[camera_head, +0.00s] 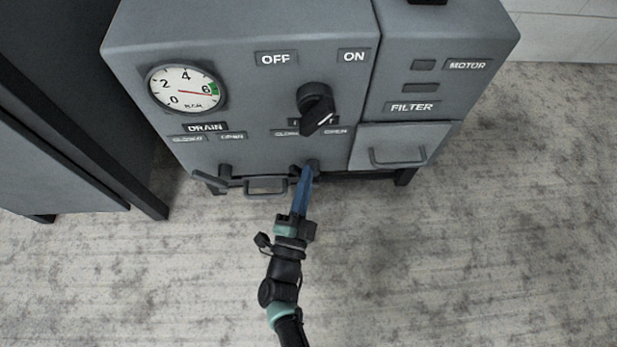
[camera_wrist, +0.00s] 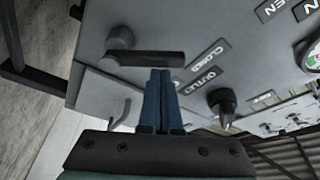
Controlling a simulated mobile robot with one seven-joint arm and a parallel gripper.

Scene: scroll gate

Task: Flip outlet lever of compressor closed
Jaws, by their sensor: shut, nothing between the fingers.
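The compressor (camera_head: 250,100) stands in front of me. Its outlet lever (camera_head: 313,166) is low on the front panel, under a label mostly hidden by the black switch knob.
The drain lever (camera_head: 212,177) is at the panel's lower left, beside a bar handle (camera_head: 266,186). The filter drawer handle (camera_head: 398,157) juts out at the right. The black ON/OFF knob (camera_head: 315,105) sticks out above. A dark cabinet (camera_head: 60,140) stands left. The floor in front is clear.

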